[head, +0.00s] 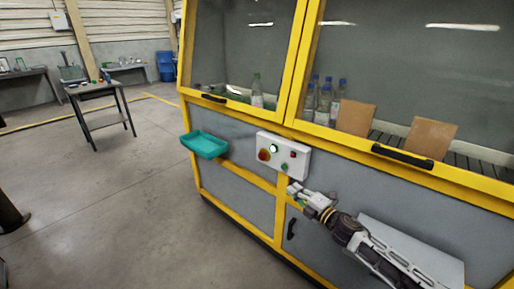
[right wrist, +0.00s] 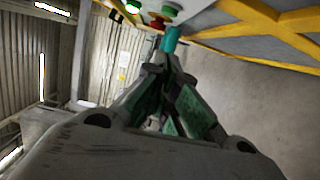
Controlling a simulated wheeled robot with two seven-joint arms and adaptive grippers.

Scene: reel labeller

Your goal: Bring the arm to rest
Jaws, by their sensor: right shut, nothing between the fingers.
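My right gripper (head: 296,190) is in front of the yellow-framed machine, just below the white control box (head: 283,155). Its fingers (right wrist: 168,68) are shut and empty in the right wrist view. The control box carries a red knob, a lit white-green button, a small red button and a green button. In the right wrist view the box's buttons, a red one (right wrist: 157,22) among them, show just beyond the fingertips. I cannot tell whether the fingertips touch anything. My left gripper is not in view.
A teal tray (head: 205,144) sticks out from the machine's front, left of the box. Bottles (head: 325,103) and brown boards (head: 356,117) stand behind the machine's glass. A black door handle (head: 402,156) juts out at right. A small table (head: 98,88) stands far left.

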